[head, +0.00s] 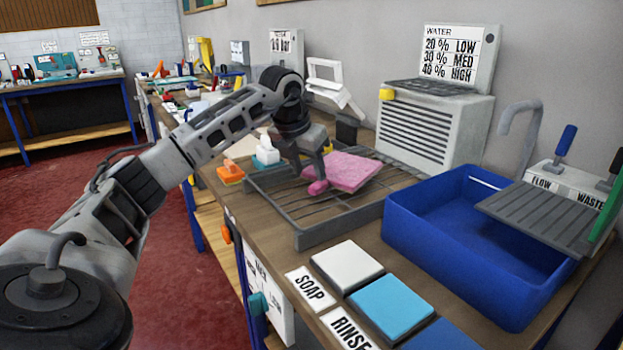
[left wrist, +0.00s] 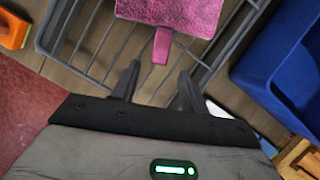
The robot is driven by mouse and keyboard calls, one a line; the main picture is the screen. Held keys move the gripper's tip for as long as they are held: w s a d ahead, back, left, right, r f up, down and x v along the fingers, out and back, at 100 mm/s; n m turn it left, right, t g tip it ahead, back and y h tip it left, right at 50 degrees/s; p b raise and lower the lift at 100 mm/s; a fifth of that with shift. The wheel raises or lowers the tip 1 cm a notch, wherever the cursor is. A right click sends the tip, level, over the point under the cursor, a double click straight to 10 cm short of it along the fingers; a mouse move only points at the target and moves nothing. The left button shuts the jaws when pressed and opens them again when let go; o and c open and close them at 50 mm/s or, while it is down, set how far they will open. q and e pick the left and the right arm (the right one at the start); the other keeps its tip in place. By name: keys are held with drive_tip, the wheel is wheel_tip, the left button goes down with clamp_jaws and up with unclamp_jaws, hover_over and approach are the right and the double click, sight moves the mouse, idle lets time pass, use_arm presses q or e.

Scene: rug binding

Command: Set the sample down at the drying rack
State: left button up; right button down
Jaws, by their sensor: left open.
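The sample is a pink, textured square (head: 352,171) with a small tab at its near edge. It lies on the grey wire drying rack (head: 303,240) on the bench. In the left wrist view the sample (left wrist: 185,12) is at the top, with its tab (left wrist: 161,46) pointing toward my fingers. My left gripper (head: 316,178) is just above the rack beside the tab. In the left wrist view my left gripper (left wrist: 158,82) has its fingers apart with nothing between them, and the tab lies just beyond the fingertips. My right gripper is not in view.
A blue basin (head: 450,240) stands right of the rack, with a grey vented box (head: 435,128) behind. White and blue pads (head: 390,305) lie in front, by SOAP and RINSE labels. An orange-handled item (head: 231,174) sits left of the rack.

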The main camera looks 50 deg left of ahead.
use_arm(q)
drive_tip(key=v, duration=0.7)
drive_tip(key=shift+r, duration=0.25)
drive_tip(key=shift+s, duration=0.1)
